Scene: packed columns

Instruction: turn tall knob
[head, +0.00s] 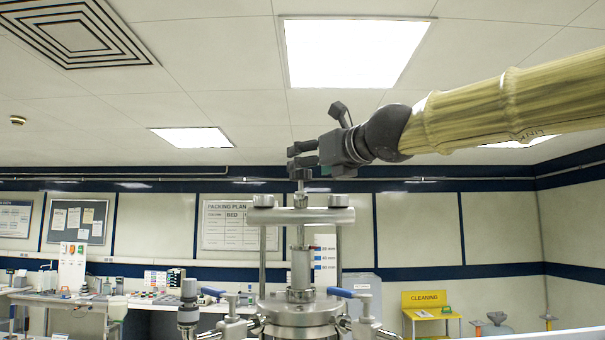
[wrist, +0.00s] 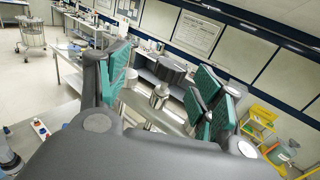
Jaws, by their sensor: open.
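A dark, scalloped knob (head: 301,174) sits on top of the central threaded rod of the steel column press, above the crossbar (head: 300,215). This looks like the tall knob. My gripper (head: 302,154) comes in from the right, its fingers pointing left, at or just above the knob's height. In the wrist view the knob (wrist: 160,70) shows in the gap between the green-padded fingers (wrist: 162,85), touching neither that I can see. The jaws are open and empty. I cannot tell how deep the knob lies relative to the fingertips.
Two round steel caps (head: 264,200) (head: 338,201) stand on the crossbar either side of the rod. A yellow cleaning stand (head: 426,312) is behind on the right, a cluttered bench on the left. Space above the knob is free.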

